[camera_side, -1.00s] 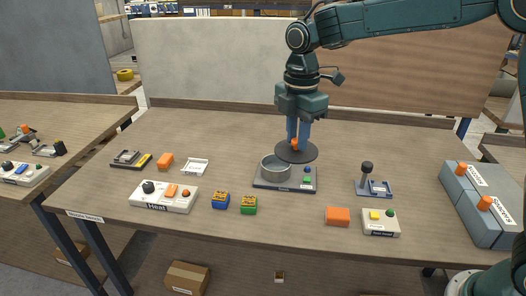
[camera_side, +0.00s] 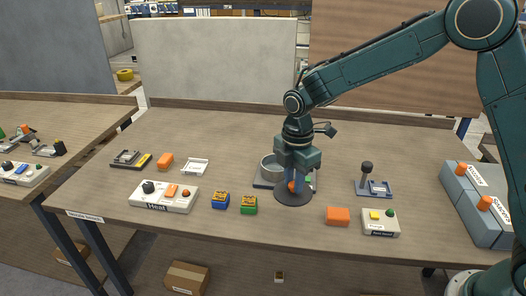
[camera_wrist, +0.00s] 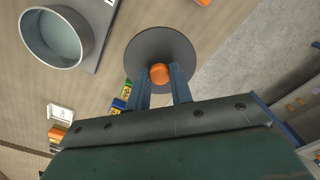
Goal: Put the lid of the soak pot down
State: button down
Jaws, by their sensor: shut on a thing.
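The lid is a dark grey disc (camera_side: 294,197) with an orange knob (camera_wrist: 159,74). My gripper (camera_side: 293,184) is shut on the knob, with a blue finger on each side of it in the wrist view. The lid is level, low over the table in front of the soak pot; I cannot tell whether it touches the table. The soak pot (camera_side: 270,168) is a grey round pot, open at the top, on a dark base plate (camera_side: 259,184). In the wrist view the pot (camera_wrist: 28,35) is at upper left, apart from the lid. My gripper hides part of the base plate.
A green block (camera_side: 249,206) and a blue block (camera_side: 220,201) lie left of the lid. An orange block (camera_side: 338,216) and a button box (camera_side: 381,222) lie to its right. The heat box (camera_side: 163,197) stands further left. The table's front edge is close below the lid.

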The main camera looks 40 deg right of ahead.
aim_at(293, 183)
jog(key=shift+f, duration=1.75)
jog(key=shift+f, duration=2.1)
jog(key=shift+f, duration=0.15)
jog(key=c, duration=1.2)
grip_release()
jog(key=shift+c, duration=0.2)
notch_tip(293, 183, up, 12)
jog(key=shift+f, duration=0.1)
jog(key=shift+r, duration=0.25)
